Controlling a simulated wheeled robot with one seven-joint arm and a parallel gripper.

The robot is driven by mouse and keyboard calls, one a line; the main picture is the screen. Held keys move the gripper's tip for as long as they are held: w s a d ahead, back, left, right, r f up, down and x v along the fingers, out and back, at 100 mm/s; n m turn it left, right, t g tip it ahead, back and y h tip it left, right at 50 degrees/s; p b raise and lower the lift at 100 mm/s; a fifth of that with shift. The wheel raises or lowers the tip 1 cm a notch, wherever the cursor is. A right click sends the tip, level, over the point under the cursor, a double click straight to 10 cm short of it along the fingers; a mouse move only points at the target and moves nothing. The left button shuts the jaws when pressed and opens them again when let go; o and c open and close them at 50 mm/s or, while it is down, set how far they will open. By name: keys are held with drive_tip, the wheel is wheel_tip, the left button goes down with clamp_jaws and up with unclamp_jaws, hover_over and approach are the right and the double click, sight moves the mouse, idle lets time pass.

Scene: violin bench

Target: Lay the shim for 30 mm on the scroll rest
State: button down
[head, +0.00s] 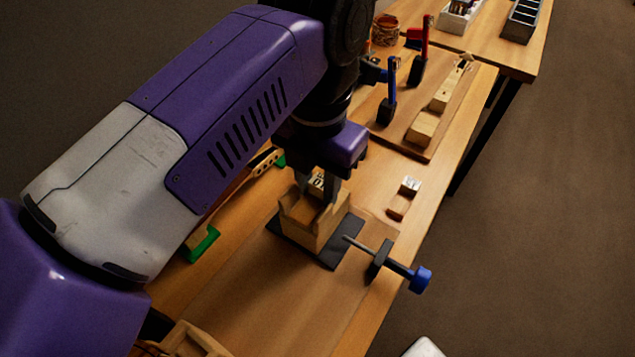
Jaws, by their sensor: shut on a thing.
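My gripper (320,192) points down over an open-topped wooden holder (304,232), which stands on a dark mat (348,248) on the bench. It is shut on a small pale wooden piece (319,181) with a dark mark, apparently a shim. The mark is too small to read surely, and the fingers partly cover the piece. The piece is at or just above the holder's top; I cannot tell whether they touch. I cannot tell for sure which thing is the scroll rest.
A screw clamp with a blue knob (419,280) stands right of the mat. A small block with a white label (410,185) lies behind it. Farther back, a board holds wooden blocks (422,129) and blue and red clamps (388,105). A green-ended piece (203,243) lies left.

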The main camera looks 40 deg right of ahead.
drive_tip(key=c, duration=1)
unclamp_jaws()
drive_tip(key=shift+o, duration=0.2)
drive_tip(key=shift+r, duration=0.1)
wheel_tip(320, 180, up, 9)
drive_tip(key=p, duration=1.3)
drive_tip(key=shift+p, duration=0.6)
